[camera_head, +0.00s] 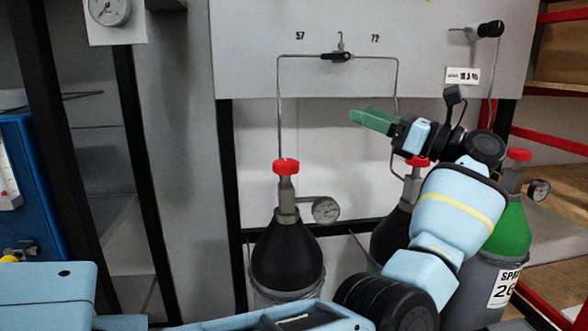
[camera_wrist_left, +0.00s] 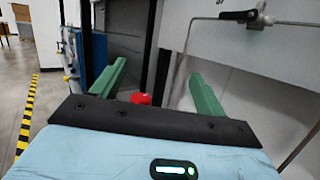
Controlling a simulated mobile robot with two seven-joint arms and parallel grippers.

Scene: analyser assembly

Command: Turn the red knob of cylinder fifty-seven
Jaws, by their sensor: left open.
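Cylinder 57 is the black-shouldered cylinder (camera_head: 287,255) below the "57" label on the panel. Its red knob (camera_head: 286,167) sits upright on top of the grey valve, with a round gauge (camera_head: 326,209) at its right side. My left gripper (camera_head: 372,121) is to the right of this knob and higher in the picture, its green fingers pointing left. It is open and empty. In the left wrist view, a red knob (camera_wrist_left: 140,98) shows beyond the gripper's base, between the two spread green fingers (camera_wrist_left: 156,72), nearer the left one. My right gripper is not in view.
A second cylinder's red knob (camera_head: 418,161) is partly hidden behind my left arm. A green-topped cylinder (camera_head: 510,232) with a red knob stands at right. Thin pipes run from the panel (camera_head: 262,75) down to the cylinders. A blue unit (camera_head: 30,190) is at left.

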